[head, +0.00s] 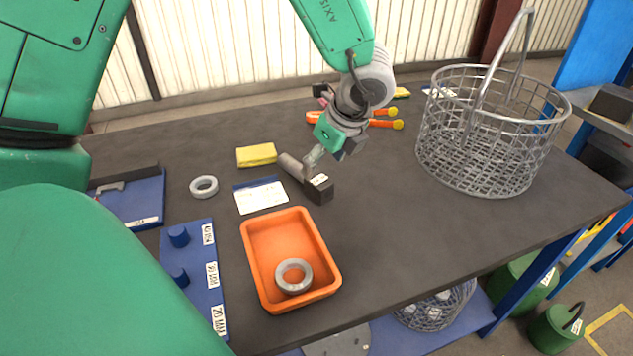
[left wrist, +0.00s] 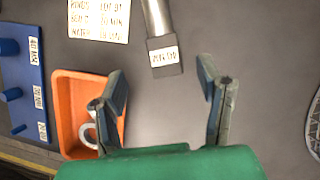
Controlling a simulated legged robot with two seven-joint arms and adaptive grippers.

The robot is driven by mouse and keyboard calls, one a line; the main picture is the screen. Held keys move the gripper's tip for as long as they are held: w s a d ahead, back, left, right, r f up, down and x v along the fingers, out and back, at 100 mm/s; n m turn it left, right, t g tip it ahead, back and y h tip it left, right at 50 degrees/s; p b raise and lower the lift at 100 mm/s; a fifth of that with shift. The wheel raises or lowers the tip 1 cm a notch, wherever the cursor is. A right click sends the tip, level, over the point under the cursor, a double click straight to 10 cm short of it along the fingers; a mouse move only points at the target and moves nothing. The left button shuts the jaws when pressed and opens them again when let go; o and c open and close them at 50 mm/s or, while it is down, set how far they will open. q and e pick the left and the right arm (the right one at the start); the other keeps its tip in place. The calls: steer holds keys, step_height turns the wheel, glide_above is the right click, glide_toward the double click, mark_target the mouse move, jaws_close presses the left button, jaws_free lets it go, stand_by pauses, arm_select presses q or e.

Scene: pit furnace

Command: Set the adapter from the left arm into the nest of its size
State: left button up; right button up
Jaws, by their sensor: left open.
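My left gripper (head: 332,152) is open and empty above the table; in the left wrist view its two fingers (left wrist: 161,78) are spread apart. A grey cylinder with a dark labelled block at one end (head: 318,188) lies on the table just beyond the fingertips, and it also shows in the left wrist view (left wrist: 165,65). A grey ring (head: 204,187) lies on the table. Another grey ring (head: 293,276) lies in the orange tray (head: 250,262). A blue board (head: 202,262) carries upright blue pegs with size labels; my arm hides part of it. My right gripper is not in view.
A wire basket (head: 490,150) with a tall handle stands at the right. A yellow block (head: 256,155), a white card (head: 261,197) and a blue board with a tool (head: 140,205) lie nearby. Orange-handled tools (head: 384,124) lie behind the gripper. The table's front right is clear.

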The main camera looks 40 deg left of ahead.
mark_target(318, 178)
arm_select(q)
step_height(318, 178, down, 2)
steer(key=shift+w+a, duration=0.1)
steer(key=shift+w, duration=0.05)
steer(key=x, duration=0.5)
steer(key=shift+w+a+b, duration=0.2)
steer(key=shift+a+b, duration=0.2)
steer(key=shift+d+r, duration=0.1)
steer(key=shift+d, duration=0.25)
steer(key=c, duration=0.4)
steer(key=shift+d, duration=0.1)
jaws_close()
steer(key=shift+r, duration=0.1)
